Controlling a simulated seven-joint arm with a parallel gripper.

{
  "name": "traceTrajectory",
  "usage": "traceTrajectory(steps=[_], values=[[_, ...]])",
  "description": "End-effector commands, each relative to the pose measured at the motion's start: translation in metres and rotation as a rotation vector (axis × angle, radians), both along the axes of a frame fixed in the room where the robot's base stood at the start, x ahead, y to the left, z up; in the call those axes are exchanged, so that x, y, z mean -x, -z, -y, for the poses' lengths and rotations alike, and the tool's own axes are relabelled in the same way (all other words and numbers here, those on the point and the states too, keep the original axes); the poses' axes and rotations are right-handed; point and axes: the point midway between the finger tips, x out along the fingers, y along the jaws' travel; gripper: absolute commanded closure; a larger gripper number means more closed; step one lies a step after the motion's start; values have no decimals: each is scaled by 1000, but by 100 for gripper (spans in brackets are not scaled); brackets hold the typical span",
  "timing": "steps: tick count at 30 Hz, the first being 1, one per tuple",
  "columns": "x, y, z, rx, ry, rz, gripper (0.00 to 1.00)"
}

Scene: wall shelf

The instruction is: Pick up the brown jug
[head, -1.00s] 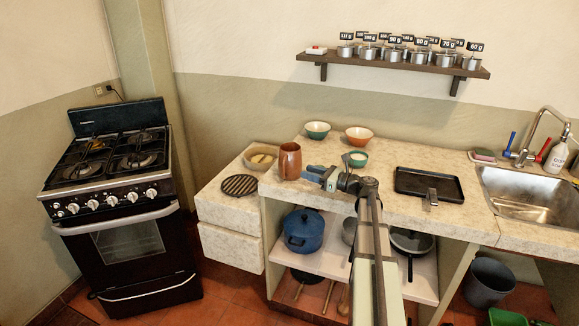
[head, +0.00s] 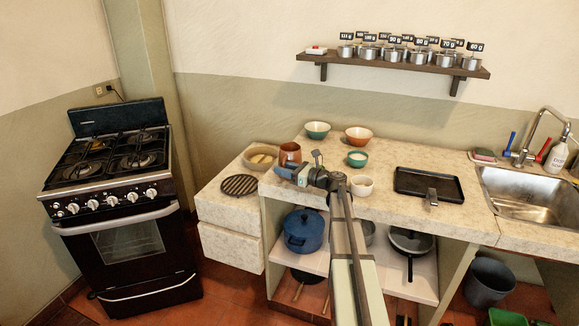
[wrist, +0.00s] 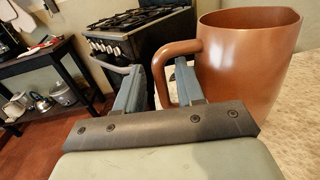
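The brown jug (head: 290,152) stands upright on the counter, its lower part hidden behind my gripper in the head view. In the wrist view the jug (wrist: 245,65) fills the upper right, with its handle (wrist: 172,50) pointing left. My gripper (head: 284,172) is at the jug's near side. In the wrist view my gripper (wrist: 157,68) is open, with the handle showing between its two fingers. The right finger overlaps part of the handle, so I cannot tell whether they touch.
A round dark trivet (head: 240,185) and a shallow bowl (head: 262,157) are left of the jug. Two bowls stand behind. The stove (head: 122,205) is at the left.

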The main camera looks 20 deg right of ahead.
Motion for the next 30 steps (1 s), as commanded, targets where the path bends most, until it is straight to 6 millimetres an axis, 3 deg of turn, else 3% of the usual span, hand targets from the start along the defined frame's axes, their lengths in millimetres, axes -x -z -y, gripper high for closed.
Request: traceTrajectory(steps=[8, 21, 30], values=[[-5, 0, -4, 0, 1, 0, 62], [-5, 0, -4, 0, 1, 0, 100], [-5, 0, -4, 0, 0, 0, 100]])
